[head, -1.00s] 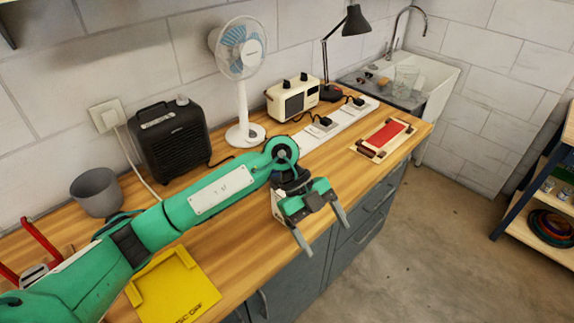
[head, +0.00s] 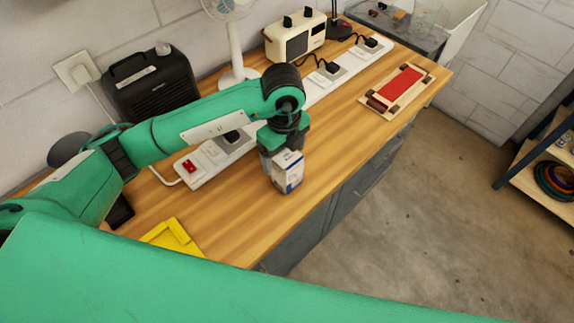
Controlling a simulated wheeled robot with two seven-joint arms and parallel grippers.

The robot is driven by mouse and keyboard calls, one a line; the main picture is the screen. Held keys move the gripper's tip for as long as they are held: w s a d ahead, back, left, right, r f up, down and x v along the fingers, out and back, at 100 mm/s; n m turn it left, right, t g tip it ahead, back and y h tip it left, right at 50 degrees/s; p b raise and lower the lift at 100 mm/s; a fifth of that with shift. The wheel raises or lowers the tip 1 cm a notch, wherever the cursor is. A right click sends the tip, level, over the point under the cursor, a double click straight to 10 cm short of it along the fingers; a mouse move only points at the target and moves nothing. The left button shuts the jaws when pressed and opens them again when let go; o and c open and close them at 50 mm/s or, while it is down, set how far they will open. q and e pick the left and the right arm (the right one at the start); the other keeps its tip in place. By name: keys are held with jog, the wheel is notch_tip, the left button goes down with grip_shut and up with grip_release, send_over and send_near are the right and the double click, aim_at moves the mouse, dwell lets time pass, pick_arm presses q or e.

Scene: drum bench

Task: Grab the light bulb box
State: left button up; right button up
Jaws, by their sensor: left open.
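The light bulb box (head: 288,174) is a small white box with blue print. It stands on the wooden bench near the front edge, in the middle of the head view. My left gripper (head: 284,155) points down right over the box, with its fingers around the upper part. The gripper is open, and its far finger is hidden by the box and the hand. A large green link of mine crosses the bottom of the view. My right gripper is not in view.
A white power strip (head: 190,180) with a red switch runs along the bench behind the box. A yellow tray (head: 178,238) lies to the left. A red-topped wooden piece (head: 400,86) lies right.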

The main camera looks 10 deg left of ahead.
pick_arm(q)
jog(key=shift+f, duration=0.2)
jog(key=shift+f+p, duration=0.25)
jog(key=shift+p, duration=0.05)
jog(key=f+p, duration=0.1)
jog(key=f, duration=0.2)
jog(key=shift+s+d+f+p, duration=0.1)
jog(key=shift+d+f+p, duration=0.15)
jog(key=shift+p, duration=0.1)
jog(key=shift+f, duration=0.55)
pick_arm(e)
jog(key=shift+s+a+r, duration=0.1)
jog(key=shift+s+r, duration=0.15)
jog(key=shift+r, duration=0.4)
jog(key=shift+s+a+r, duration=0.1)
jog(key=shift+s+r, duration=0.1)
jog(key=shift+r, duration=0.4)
pick_arm(q)
jog(key=c, duration=1.1)
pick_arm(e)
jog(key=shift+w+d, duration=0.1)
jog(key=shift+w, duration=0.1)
